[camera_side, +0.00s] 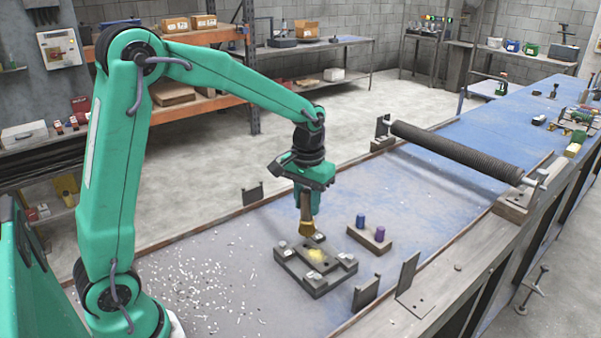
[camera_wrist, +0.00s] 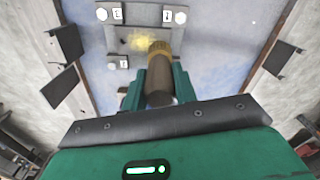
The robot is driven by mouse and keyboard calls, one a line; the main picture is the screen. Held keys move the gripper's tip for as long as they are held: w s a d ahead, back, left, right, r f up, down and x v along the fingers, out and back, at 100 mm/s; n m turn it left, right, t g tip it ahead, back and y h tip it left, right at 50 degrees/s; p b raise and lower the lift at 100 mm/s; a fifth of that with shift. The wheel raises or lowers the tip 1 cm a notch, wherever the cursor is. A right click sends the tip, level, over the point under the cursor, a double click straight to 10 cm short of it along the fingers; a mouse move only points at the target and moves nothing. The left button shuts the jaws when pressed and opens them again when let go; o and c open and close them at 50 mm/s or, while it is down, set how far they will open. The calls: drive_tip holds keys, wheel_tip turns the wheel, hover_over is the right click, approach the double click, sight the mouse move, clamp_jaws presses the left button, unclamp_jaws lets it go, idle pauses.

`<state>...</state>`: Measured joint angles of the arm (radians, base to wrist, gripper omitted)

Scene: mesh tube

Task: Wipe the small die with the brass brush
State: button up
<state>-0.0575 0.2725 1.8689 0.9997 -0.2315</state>
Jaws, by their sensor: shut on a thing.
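The small die (camera_side: 316,285) is a dark grey plate with raised corner blocks on the bench. A yellow powdery patch (camera_side: 316,254) lies on its middle; the patch also shows in the wrist view (camera_wrist: 137,42). My gripper (camera_side: 305,203) is shut on the brush, which hangs bristles down with its brown handle between the fingers. The brush's brass end (camera_side: 306,229) is at the die's far edge; I cannot tell whether it touches. In the wrist view the brass end (camera_wrist: 160,48) lies just right of the yellow patch and hides part of the die.
A wooden block (camera_side: 369,239) with a blue and a purple peg stands right of the die. Metal brackets (camera_side: 366,294) stand at the bench edges. White pellets (camera_side: 205,290) lie scattered to the left. A dark ribbed roller (camera_side: 455,150) spans the bench further back.

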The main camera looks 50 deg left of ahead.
sight(307, 191)
drive_tip(key=shift+f, duration=2)
drive_tip(key=shift+d+f, duration=0.2)
drive_tip(key=shift+f, duration=0.2)
drive_tip(key=shift+d, duration=3.05)
drive_tip(key=shift+a, duration=3.1)
drive_tip(key=shift+a+r, duration=0.1)
drive_tip(key=shift+a, duration=0.1)
drive_tip(key=shift+r, duration=3.95)
